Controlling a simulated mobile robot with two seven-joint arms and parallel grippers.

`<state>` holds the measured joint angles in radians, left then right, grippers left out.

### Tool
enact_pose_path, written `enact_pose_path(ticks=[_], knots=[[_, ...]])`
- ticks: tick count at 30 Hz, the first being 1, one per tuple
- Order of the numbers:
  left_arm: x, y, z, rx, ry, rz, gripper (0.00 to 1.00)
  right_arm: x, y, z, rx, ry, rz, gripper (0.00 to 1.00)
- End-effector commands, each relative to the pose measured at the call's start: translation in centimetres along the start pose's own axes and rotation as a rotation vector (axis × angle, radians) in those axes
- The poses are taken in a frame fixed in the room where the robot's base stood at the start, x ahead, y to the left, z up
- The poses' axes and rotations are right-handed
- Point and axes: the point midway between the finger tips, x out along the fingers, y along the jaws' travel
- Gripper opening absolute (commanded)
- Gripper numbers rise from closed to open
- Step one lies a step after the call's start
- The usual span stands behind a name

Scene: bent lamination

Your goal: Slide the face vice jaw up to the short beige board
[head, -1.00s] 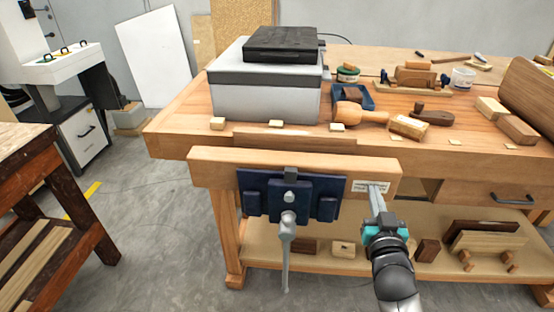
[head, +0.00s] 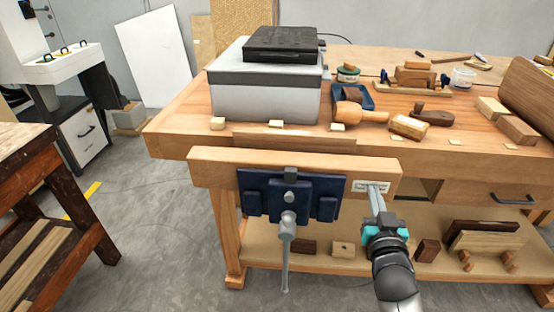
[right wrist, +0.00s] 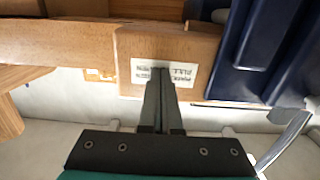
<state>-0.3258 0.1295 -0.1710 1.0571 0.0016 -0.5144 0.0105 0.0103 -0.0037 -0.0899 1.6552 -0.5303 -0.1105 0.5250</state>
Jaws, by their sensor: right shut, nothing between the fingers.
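The face vice jaw (head: 215,172) is a long wooden beam with a dark blue metal plate (head: 327,190) on its front. It stands in front of the bench's front edge. A thin, short wooden board (head: 295,139) stands upright behind the jaw, its top edge showing; the gap between them is hard to judge. My right gripper (head: 375,188) is shut and empty, its fingertips at the white label near the jaw's right end. In the right wrist view the fingertips (right wrist: 160,75) overlap the label on the jaw (right wrist: 205,45); contact cannot be told. My left gripper is out of view.
The vice handle (head: 286,260) hangs below the plate. The workbench top (head: 185,113) carries a grey box (head: 265,100), a mallet (head: 360,112), planes and small blocks. A lower shelf (head: 395,267) holds wood offcuts.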

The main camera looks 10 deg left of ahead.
Motion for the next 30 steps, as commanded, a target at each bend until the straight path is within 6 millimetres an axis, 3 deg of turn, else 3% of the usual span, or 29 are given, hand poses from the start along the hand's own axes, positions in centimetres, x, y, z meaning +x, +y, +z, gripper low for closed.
enact_pose_path(ticks=[17, 30], knots=[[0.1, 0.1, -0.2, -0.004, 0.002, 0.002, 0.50, 0.2, 0.0, -0.3, 0.000, 0.006, 0.000, 0.00], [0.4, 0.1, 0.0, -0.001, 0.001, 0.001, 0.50, 1.5, 0.1, -0.2, 0.001, 0.006, 0.000, 0.00]])
